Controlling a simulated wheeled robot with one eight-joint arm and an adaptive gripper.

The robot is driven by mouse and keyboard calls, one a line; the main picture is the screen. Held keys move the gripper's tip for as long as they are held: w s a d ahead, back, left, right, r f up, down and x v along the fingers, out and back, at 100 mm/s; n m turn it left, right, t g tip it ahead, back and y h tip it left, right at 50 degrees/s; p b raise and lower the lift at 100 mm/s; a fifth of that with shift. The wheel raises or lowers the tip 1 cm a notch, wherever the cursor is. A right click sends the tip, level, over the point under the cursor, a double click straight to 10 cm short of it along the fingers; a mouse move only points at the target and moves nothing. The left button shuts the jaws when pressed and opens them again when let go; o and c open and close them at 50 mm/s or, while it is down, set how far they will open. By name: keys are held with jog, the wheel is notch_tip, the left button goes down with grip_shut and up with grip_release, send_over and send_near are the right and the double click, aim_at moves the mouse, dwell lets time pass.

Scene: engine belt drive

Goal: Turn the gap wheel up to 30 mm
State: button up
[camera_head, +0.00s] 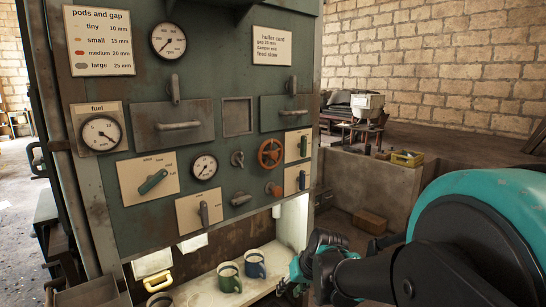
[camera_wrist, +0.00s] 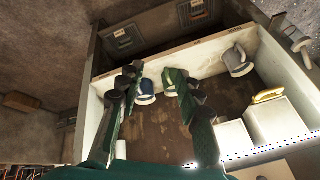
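A red-orange handwheel (camera_head: 270,153), which looks like the gap wheel, is on the right part of the green machine panel (camera_head: 225,140). A small round gauge (camera_head: 204,167) is to its left; its reading is too small to tell. A card headed "pods and gap" (camera_head: 98,40) is at the upper left, and a huller card (camera_head: 271,46) with small text is at the upper right. My gripper (camera_head: 290,278) is low, below the wheel and clear of it. In the wrist view my gripper's fingers (camera_wrist: 154,74) are spread apart with nothing between them. The wheel is not visible there.
A blue mug (camera_head: 255,264) and a green mug (camera_head: 230,276) stand in the lit niche below the panel. A lever (camera_head: 152,181), a second lever (camera_head: 204,213), an orange knob (camera_head: 272,189) and drawer handles (camera_head: 180,126) stick out around the wheel. A low wall (camera_head: 375,185) is at right.

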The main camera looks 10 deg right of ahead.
jog(key=w+r+t+y, duration=0.2)
jog(key=w+r+y, duration=0.1)
jog(key=w+r, duration=0.3)
jog(key=m+t+y, duration=0.3)
jog(key=t, duration=0.6)
send_near(275, 156)
jog(key=x, duration=1)
jog(key=shift+w+a, duration=0.15)
jog(key=shift+w, duration=0.15)
grip_shut()
